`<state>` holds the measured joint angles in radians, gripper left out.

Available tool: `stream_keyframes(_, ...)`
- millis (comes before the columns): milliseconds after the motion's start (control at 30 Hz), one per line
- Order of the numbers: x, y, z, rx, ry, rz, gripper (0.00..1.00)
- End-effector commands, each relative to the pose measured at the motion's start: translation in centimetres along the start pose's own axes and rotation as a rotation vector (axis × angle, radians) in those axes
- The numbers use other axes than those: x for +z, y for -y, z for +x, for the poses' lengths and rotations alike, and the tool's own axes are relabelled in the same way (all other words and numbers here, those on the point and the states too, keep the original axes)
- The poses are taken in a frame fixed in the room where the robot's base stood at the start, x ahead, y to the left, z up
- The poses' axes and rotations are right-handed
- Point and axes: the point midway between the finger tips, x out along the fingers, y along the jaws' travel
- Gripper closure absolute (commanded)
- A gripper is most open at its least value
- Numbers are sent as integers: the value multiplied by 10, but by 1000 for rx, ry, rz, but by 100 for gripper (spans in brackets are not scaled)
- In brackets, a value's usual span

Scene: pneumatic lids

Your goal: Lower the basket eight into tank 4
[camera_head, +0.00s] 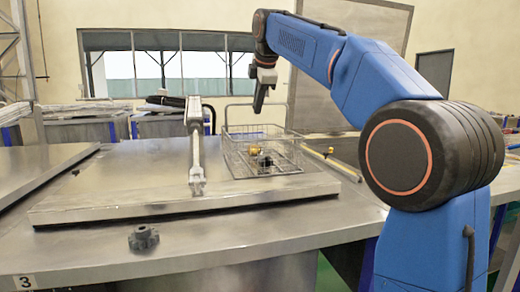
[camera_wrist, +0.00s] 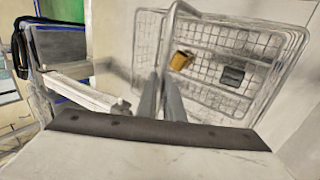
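A wire basket (camera_head: 240,160) with a tall handle appears over the right part of a closed metal lid in the head view; I cannot tell whether it rests there or hangs just above. A yellow part (camera_head: 252,149) and a dark part (camera_head: 264,162) lie in it. My gripper (camera_head: 259,110) points down at the top of the handle. In the wrist view its two fingers (camera_wrist: 161,90) sit close on both sides of the handle bar (camera_wrist: 165,40) and appear shut on it. No number 4 is readable, so I cannot tell which tank is tank 4.
The flat lid (camera_head: 120,190) has an upright pneumatic cylinder (camera_head: 195,150) left of the basket. A dark knob (camera_head: 143,238) sits on the front deck. A label 3 (camera_head: 25,282) is at lower left. Another lid (camera_head: 40,165) is further left. A dark opening (camera_head: 345,150) shows right of the basket.

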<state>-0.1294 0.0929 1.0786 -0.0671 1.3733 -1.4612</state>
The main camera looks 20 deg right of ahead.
Motion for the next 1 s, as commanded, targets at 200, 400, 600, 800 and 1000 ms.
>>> stream_keyframes(200,0,-1,-2,4,0,0,100)
stream_keyframes(400,0,-4,-8,3,0,0,100)
stream_keyframes(600,0,-9,-14,4,0,0,100)
stream_keyframes(800,0,-14,-20,3,0,0,100)
stream_keyframes(1000,0,-17,-26,3,0,0,100)
